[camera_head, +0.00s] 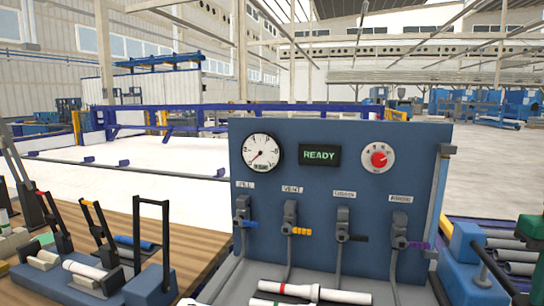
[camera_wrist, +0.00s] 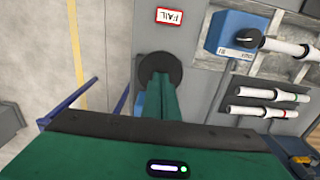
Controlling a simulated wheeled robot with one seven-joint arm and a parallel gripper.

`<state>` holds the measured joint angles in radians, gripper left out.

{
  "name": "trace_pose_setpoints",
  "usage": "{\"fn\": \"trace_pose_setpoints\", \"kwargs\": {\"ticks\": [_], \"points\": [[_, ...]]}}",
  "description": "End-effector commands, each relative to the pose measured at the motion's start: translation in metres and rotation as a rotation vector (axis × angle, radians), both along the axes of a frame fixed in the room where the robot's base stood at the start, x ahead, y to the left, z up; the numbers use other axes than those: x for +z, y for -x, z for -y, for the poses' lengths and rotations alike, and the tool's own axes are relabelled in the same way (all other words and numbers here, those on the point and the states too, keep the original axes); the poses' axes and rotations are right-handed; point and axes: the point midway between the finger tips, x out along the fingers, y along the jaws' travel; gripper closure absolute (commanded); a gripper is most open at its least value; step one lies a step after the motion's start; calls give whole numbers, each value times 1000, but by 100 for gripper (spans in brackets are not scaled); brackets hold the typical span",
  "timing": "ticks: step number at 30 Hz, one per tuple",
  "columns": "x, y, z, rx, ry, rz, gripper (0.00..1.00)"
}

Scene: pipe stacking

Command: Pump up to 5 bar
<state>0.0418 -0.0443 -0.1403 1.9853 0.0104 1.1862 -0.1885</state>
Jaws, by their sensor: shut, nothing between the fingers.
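In the head view a blue test panel (camera_head: 335,190) stands upright. A dark display (camera_head: 319,155) reads READY in green. A white dial with a red knob (camera_head: 378,158) sits at its right. Below are a valve with a blue handle (camera_head: 246,223), one labelled VENT with an orange handle (camera_head: 300,231), one with a black handle (camera_head: 357,238) and one with a purple handle (camera_head: 418,245).
White pipes (camera_head: 315,292) lie before the panel. A wooden bench (camera_head: 120,222) with black lever clamps is at left.

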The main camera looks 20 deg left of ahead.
Motion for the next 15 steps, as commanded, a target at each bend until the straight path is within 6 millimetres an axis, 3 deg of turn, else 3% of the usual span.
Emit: {"fn": "trace_pose_setpoints", "kwargs": {"ticks": [15], "points": [[-41,-2,0,0,0,-3,100]]}}
